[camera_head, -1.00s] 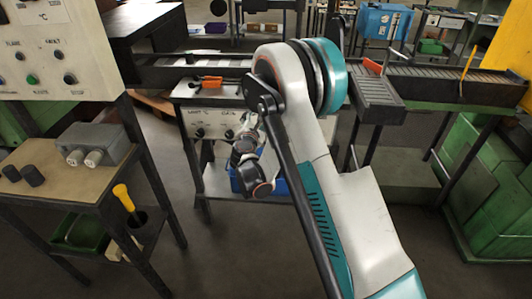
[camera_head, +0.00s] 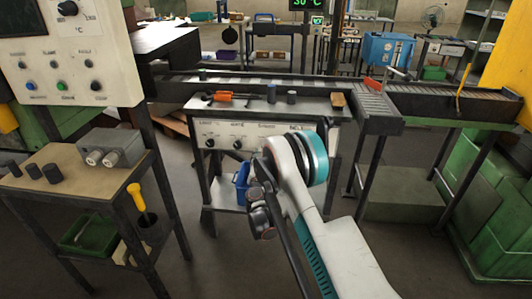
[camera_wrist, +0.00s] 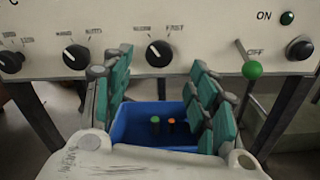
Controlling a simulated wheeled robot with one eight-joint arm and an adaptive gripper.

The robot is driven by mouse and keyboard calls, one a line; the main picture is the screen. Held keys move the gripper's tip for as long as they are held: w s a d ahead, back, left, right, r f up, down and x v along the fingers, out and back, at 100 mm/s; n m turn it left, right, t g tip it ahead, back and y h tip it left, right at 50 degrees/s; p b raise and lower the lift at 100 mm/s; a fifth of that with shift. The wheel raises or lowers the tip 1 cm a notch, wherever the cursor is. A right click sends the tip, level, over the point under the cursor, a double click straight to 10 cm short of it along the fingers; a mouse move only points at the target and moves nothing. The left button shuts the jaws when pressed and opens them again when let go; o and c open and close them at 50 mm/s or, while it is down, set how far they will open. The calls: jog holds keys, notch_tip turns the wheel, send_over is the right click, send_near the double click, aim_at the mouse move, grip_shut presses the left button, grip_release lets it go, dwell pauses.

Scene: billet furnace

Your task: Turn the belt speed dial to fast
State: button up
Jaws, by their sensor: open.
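In the wrist view a pale control panel (camera_wrist: 215,25) carries black dials in a row. The dial (camera_wrist: 159,53) in front of my gripper has its white mark pointing up and left; its labels are too blurred to confirm that it is belt speed. Another dial (camera_wrist: 76,56) and a third (camera_wrist: 11,60) sit to its left. My gripper (camera_wrist: 163,82) is open and empty. Its green-padded fingers stand below and either side of the middle dial, apparently clear of it. In the head view the panel (camera_head: 224,133) is partly hidden by my arm, and the fingers are not visible.
A blue bin (camera_wrist: 135,125) lies below the panel. A side table (camera_head: 75,185) stands at left, a conveyor (camera_head: 440,90) at back right.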

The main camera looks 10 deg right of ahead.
jog(key=b+x, duration=0.1)
jog(key=x, duration=0.6)
jog(key=shift+b, duration=0.4)
jog(key=shift+w, duration=0.1)
jog(key=shift+c, duration=0.3)
jog(key=c, duration=1)
